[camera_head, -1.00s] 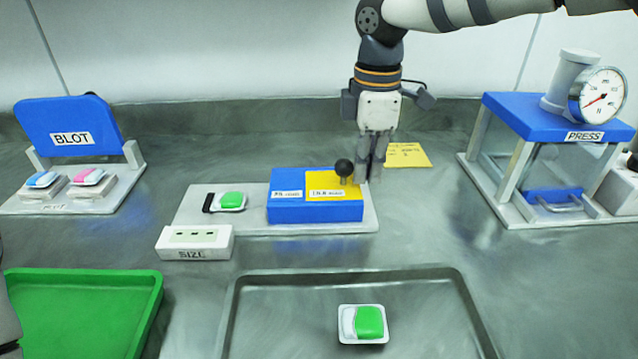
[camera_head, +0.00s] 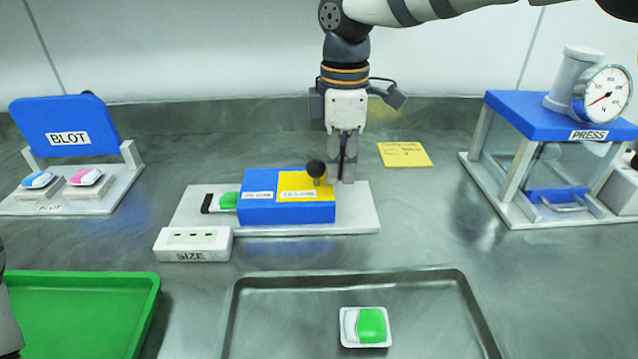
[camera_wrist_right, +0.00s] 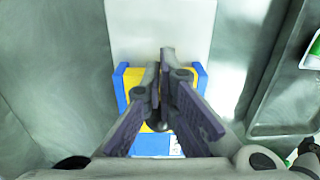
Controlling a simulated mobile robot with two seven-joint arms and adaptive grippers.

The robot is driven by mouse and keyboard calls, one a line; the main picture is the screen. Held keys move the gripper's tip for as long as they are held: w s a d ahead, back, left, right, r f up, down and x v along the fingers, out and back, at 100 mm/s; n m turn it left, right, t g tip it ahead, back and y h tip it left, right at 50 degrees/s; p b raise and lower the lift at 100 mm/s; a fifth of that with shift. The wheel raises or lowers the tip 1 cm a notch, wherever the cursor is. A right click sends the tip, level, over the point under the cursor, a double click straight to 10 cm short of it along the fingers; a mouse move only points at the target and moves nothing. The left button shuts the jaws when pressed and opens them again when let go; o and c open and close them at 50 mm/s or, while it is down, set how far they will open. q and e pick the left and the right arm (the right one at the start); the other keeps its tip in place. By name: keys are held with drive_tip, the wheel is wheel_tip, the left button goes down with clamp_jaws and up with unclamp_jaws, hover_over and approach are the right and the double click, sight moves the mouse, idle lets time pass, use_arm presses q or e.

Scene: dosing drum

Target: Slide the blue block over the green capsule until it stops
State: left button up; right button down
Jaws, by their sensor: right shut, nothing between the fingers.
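The blue block (camera_head: 285,213), with a yellow panel and a black ball knob (camera_head: 316,169) on top, sits on a grey base plate (camera_head: 358,215). The green capsule (camera_head: 229,201) lies on the plate at the block's left end, its right part hidden under or behind the block. In the right wrist view, the fingers (camera_wrist_right: 166,60) cover much of the block (camera_wrist_right: 120,88).
A white SIZE box (camera_head: 193,244) stands in front of the plate. The BLOT stand (camera_head: 68,138) is at left, the PRESS frame (camera_head: 548,118) at right. A green tray (camera_head: 85,310) and a grey tray (camera_head: 425,285) with another green-and-white capsule (camera_head: 366,327) lie in front.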

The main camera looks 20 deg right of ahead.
sight(279, 187)
drive_tip(key=shift+w+a+b, duration=0.25)
drive_tip(key=shift+w+a, duration=0.1)
drive_tip(key=shift+a, duration=1)
drive_tip(key=shift+w+a+b, duration=0.2)
drive_tip(key=shift+w+a, duration=0.1)
drive_tip(key=shift+a, duration=1.05)
drive_tip(key=shift+w+a+b, duration=0.25)
drive_tip(key=shift+w+a, duration=0.1)
drive_tip(key=shift+a, duration=1)
drive_tip(key=shift+w+a+f, duration=0.1)
drive_tip(key=shift+a, duration=0.7)
use_arm(q)
drive_tip(key=s+f, duration=0.1)
drive_tip(key=s+f+g, duration=0.1)
drive_tip(key=shift+s+f, duration=0.2)
drive_tip(key=shift+s, duration=0.15)
drive_tip(key=shift+b, duration=0.3)
use_arm(e)
drive_tip(key=shift+f, duration=0.1)
drive_tip(key=shift+d, duration=0.1)
